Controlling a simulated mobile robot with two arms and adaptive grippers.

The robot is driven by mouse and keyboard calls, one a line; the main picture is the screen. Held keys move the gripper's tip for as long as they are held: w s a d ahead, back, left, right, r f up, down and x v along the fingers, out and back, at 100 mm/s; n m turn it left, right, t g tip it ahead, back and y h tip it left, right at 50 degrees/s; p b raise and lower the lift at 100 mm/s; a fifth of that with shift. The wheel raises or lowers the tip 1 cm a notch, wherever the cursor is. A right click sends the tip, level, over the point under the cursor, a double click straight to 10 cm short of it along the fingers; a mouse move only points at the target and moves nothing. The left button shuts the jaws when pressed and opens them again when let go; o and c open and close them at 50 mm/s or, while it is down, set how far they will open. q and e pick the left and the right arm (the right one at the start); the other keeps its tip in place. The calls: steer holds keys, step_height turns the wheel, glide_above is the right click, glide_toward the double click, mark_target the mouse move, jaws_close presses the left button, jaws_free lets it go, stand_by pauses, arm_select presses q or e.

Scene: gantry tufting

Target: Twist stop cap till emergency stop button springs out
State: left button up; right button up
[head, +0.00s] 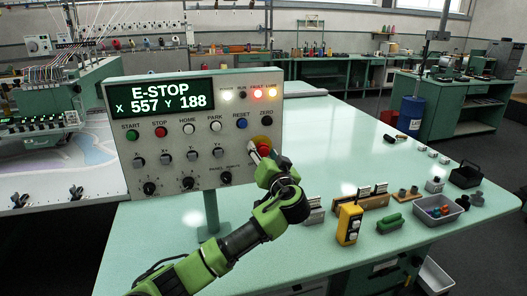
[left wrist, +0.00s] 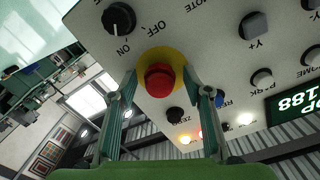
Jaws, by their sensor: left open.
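The emergency stop button is a red cap (head: 264,150) in a yellow ring (head: 257,141) at the lower right of the grey control panel (head: 222,125). In the left wrist view the red cap (left wrist: 159,82) sits at the middle, in front of its yellow ring (left wrist: 161,55). My left gripper (left wrist: 159,74) is open, with one finger on each side of the cap. Gaps show between fingers and cap. In the head view the left gripper (head: 262,156) partly hides the button. The display (head: 160,95) reads E-STOP, X 557 Y 188. My right gripper is not in view.
Other buttons and knobs surround the cap, including a blue RESET button (head: 242,123) and black ZERO button (head: 267,121). Lamps (head: 256,93) are lit. A yellow pendant (head: 349,223), a green block (head: 390,223) and a grey bin (head: 437,211) stand on the green table (head: 330,130).

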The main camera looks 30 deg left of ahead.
arm_select(q)
steer(key=c, duration=1.1)
steer(key=shift+m, duration=0.3)
steer(key=m+p, duration=0.2)
steer(key=m, duration=0.2)
steer(key=shift+r, duration=0.15)
steer(key=shift+m+p, duration=1.05)
steer(key=shift+m, duration=0.65)
